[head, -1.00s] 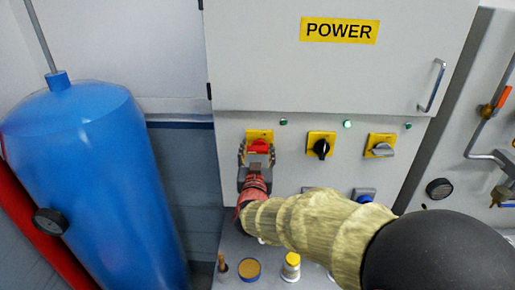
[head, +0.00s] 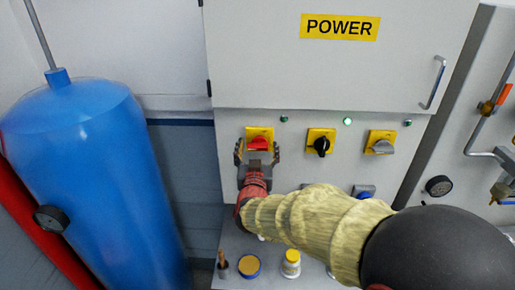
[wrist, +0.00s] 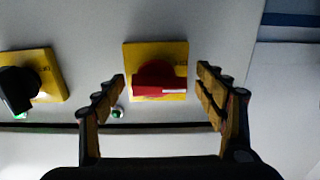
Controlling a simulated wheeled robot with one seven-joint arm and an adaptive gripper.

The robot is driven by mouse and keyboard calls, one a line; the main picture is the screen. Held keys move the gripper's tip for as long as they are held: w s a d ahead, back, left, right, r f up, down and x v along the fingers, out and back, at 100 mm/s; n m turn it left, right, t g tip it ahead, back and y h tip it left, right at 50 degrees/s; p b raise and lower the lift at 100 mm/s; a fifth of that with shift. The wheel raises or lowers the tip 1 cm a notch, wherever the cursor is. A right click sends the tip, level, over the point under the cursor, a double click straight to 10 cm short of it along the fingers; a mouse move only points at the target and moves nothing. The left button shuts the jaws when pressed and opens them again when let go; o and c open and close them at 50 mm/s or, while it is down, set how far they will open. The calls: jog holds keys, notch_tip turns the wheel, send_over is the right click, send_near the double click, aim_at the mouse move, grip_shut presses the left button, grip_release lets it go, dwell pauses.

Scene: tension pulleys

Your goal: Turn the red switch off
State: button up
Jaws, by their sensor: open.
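The red switch (head: 259,143) is a rotary knob on a yellow plate, at the left of the panel's upper row. In the wrist view the red switch (wrist: 158,80) has its handle bar lying about level, with a white mark along part of it. My gripper (head: 257,152) is in front of the switch, its fingers spread to either side. In the wrist view my gripper (wrist: 161,82) is open, with the knob between the fingertips and apparent gaps on both sides. Nothing is held. The distance to the knob is hard to tell.
A black switch (head: 321,143) and a grey switch (head: 381,143) sit to the right on yellow plates. One lamp (head: 348,121) glows green. A blue tank (head: 85,170) stands left. Bottles and caps (head: 291,262) stand on the ledge below.

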jog(key=s, duration=1.2)
jog(key=shift+a, duration=0.25)
